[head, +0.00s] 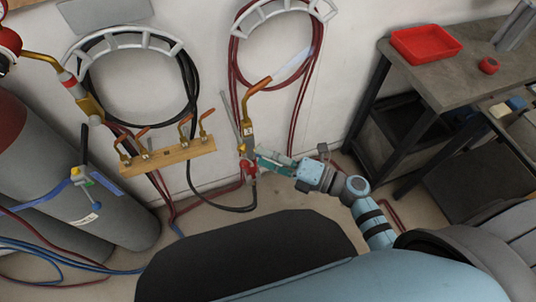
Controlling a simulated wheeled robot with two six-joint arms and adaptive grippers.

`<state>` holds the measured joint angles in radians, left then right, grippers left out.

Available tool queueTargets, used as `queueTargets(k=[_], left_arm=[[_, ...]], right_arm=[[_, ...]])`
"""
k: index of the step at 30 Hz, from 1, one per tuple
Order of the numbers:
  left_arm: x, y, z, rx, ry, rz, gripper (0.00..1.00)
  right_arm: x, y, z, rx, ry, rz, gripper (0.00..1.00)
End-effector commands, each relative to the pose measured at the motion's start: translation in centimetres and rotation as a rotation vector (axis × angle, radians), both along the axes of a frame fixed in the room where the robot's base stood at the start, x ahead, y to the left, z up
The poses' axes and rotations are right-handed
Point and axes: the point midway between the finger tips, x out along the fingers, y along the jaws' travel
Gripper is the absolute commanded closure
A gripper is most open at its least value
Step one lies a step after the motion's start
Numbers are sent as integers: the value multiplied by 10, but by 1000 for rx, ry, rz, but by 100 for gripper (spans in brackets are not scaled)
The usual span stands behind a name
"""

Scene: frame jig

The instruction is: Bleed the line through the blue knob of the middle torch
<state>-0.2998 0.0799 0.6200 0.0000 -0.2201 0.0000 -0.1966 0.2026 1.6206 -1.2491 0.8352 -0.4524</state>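A brass torch (249,124) with a bent copper tip stands upright in front of the wall, just right of the wooden rack. A red knob (250,168) shows at its lower end. I cannot make out a blue knob; the gripper covers part of the torch's lower end. My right gripper (261,160) reaches in from the right and is at the torch's lower body, beside the red knob. Its fingers are small and overlap the torch, so I cannot tell whether they are open or shut, or touching it. My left gripper is not in view.
A wooden rack (170,158) holds several copper tips. Grey gas cylinders (60,215) stand at left, with another brass fitting (88,105) above. Black and red hoses hang on wall hangers (125,40). A workbench (450,75) with a red tray (425,43) stands at right.

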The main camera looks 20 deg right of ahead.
Motion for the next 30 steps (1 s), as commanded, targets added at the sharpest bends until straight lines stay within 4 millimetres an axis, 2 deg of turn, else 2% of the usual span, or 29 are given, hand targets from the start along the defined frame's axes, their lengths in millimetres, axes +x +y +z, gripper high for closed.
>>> queueTargets(k=[11, 14, 24, 30], left_arm=[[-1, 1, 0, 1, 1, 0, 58], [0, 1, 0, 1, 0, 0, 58], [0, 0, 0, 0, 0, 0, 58], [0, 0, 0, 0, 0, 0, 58]], right_arm=[[-2, -2, 0, 0, 0, 0, 58], [-11, -13, -1, -3, 2, 1, 58], [-70, -77, 0, -3, 4, 3, 58], [-80, -90, 1, 1, 1, 0, 58]])
